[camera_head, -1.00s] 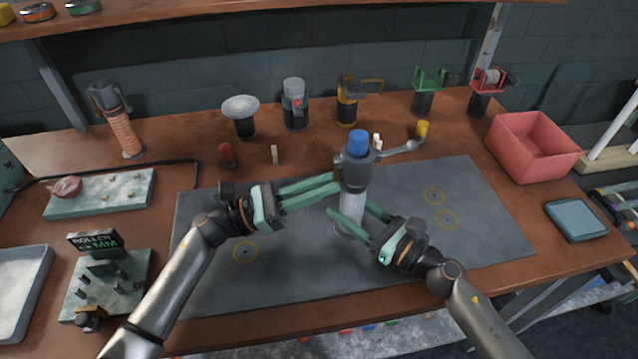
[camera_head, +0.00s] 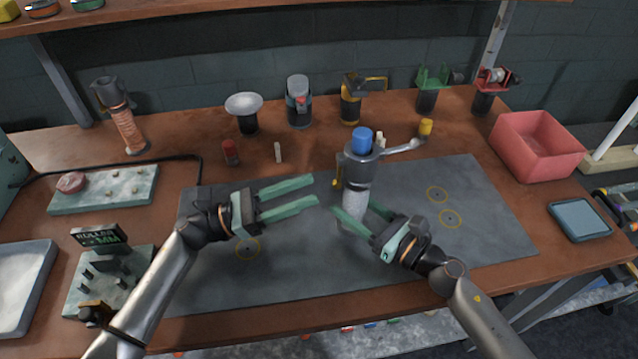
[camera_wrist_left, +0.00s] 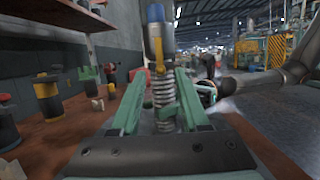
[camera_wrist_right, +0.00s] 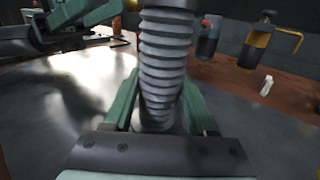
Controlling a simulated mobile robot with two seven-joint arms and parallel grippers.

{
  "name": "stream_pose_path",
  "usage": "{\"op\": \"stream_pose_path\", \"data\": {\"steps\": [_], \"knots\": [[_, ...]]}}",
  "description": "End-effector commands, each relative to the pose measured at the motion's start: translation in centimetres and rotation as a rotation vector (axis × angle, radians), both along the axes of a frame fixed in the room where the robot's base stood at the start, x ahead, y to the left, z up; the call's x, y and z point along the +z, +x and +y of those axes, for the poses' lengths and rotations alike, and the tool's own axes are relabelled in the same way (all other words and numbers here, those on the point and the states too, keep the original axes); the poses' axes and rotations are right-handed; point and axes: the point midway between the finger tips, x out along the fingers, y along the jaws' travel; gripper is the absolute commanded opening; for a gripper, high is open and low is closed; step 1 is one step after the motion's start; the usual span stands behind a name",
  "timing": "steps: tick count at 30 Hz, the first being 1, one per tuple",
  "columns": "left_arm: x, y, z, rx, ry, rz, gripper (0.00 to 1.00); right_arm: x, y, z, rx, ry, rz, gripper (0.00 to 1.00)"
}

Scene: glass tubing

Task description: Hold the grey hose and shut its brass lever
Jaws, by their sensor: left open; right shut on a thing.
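The grey hose (camera_head: 355,203) stands upright at the centre of the mat, with a grey valve body and blue cap (camera_head: 362,138) on top. My right gripper (camera_head: 353,209) is shut on its ribbed part, which also shows between the fingers in the right wrist view (camera_wrist_right: 163,65). The brass lever (camera_head: 338,184) is a small yellow piece on the valve's left side. In the left wrist view the lever (camera_wrist_left: 160,55) points downward along the body. My left gripper (camera_head: 314,190) is open and empty, left of the hose and apart from it, its fingers towards the lever.
A grey arm with a yellow end (camera_head: 425,128) reaches right from or behind the valve; I cannot tell if it is joined. Several tools stand along the back. A red bin (camera_head: 538,150) is at right. The left part of the mat (camera_head: 300,270) is clear.

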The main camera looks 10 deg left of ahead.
Motion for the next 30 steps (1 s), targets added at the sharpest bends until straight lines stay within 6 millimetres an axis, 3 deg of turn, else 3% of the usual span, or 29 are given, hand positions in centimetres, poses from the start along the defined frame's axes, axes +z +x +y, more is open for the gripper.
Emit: {"op": "stream_pose_path", "data": {"steps": [6,18,19,28,30], "knots": [[-0.8,-0.9,2.3,-0.001,0.0,0.0,0.45,-0.1,0.0,0.0,0.001,-0.001,0.001,0.0],[-0.9,-1.0,2.6,0.0,-0.001,0.0,0.45,-0.1,-0.1,0.0,0.001,0.0,0.001,0.0],[-0.9,-1.0,2.6,0.0,-0.001,0.0,0.45,-0.1,-0.1,0.0,0.002,0.0,0.001,0.58],[-0.9,-1.0,2.6,-0.001,-0.001,-0.001,0.45,0.0,0.0,0.0,0.001,0.0,0.0,0.92],[-0.9,-1.0,2.6,-0.001,-0.001,-0.001,0.45,0.0,0.0,0.0,0.001,0.0,0.0,0.92]]}}
